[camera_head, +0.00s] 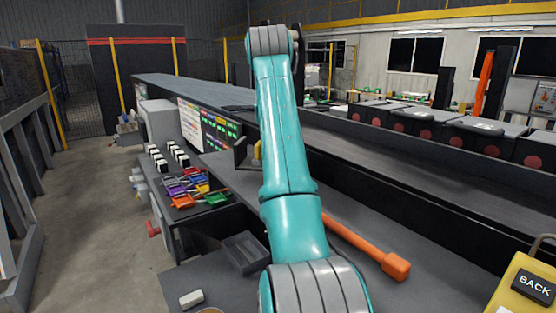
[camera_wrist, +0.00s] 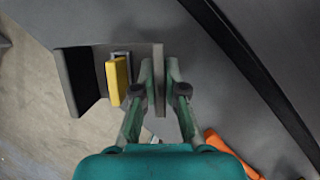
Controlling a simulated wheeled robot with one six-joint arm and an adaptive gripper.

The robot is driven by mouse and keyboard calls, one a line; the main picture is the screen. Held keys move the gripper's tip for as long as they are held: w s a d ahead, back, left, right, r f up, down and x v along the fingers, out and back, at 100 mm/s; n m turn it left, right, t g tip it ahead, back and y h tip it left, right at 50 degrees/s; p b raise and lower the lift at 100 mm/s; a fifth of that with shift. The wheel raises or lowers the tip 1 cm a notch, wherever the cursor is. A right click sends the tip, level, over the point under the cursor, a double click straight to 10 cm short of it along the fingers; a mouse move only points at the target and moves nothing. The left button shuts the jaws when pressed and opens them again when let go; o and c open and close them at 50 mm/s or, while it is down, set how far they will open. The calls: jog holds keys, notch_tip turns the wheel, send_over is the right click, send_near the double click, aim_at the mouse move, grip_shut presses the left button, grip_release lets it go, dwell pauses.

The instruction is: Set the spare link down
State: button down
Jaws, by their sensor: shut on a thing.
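In the wrist view, my gripper (camera_wrist: 159,75) is closed on a thin, upright grey plate (camera_wrist: 159,100), one finger on each side. To its left stand a yellow piece (camera_wrist: 117,82) and a dark upright plate (camera_wrist: 80,82), both apart from the fingers. In the head view, the dark plate (camera_head: 240,152) and the yellow piece (camera_head: 257,150) show just left of my arm, by the grey bench. My arm hides the gripper and the held plate there.
An orange bar (camera_head: 365,246) lies on the bench right of my arm; its end shows in the wrist view (camera_wrist: 215,140). A dark tray (camera_head: 245,254), coloured parts (camera_head: 190,190) and white blocks lie at left. A long raised conveyor (camera_head: 400,165) runs behind. Floor is open at far left.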

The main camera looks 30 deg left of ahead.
jog(key=shift+f, duration=1.7)
jog(key=shift+f, duration=0.1)
jog(key=c, duration=1.2)
grip_release()
